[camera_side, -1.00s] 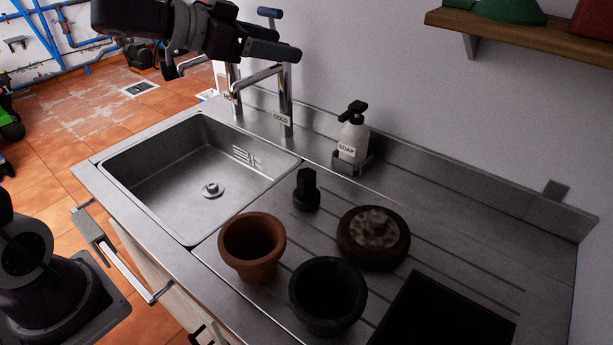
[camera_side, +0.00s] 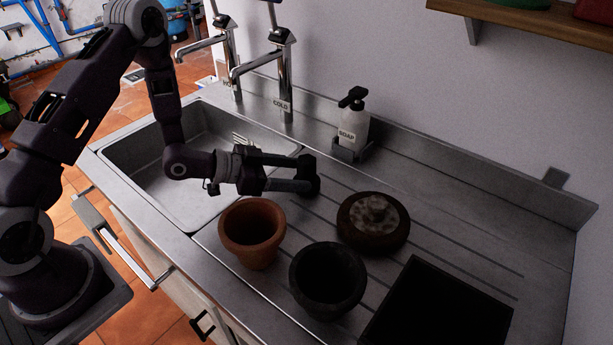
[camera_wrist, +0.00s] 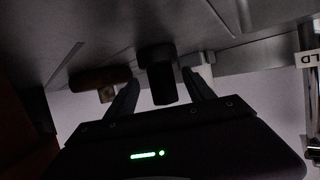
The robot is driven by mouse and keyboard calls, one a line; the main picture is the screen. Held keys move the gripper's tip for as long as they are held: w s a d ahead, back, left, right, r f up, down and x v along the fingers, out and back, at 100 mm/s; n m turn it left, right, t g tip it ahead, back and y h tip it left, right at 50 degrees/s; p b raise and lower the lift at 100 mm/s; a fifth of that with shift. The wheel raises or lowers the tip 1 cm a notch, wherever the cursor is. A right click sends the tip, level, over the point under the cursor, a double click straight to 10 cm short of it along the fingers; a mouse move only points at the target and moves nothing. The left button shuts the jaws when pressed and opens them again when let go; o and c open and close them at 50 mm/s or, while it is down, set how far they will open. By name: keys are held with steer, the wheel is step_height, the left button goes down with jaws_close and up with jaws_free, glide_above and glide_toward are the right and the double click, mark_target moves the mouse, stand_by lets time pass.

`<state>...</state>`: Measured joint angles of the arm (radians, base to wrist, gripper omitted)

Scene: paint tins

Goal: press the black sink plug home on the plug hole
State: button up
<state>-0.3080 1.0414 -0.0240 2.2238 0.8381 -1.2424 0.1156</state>
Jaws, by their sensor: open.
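The black sink plug (camera_side: 309,170) stands on the draining board, right of the sink. My gripper (camera_side: 305,176) is level with it, with its fingers around it and partly covering it in the side view. In the wrist view the plug (camera_wrist: 160,76) shows between the two spread fingers of my gripper (camera_wrist: 164,90), with gaps on both sides. My gripper is open. The sink basin (camera_side: 140,158) is at the left. My arm crosses in front of it, and the plug hole is hidden.
A terracotta pot (camera_side: 240,242), a dark pot (camera_side: 318,300), a brown round object (camera_side: 357,238) and a black tray (camera_side: 440,310) stand on the draining board. The soap bottle (camera_side: 355,128) and two taps (camera_side: 284,85) are at the back. Bare board lies right of the brown object.

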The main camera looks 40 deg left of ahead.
steer(key=x, duration=0.4)
steer(key=r+x, duration=0.1)
steer(key=x, duration=0.1)
steer(key=shift+w+d+f, duration=0.1)
steer(key=shift+w+d, duration=0.05)
steer(key=shift+w, duration=0.2)
jaws_close()
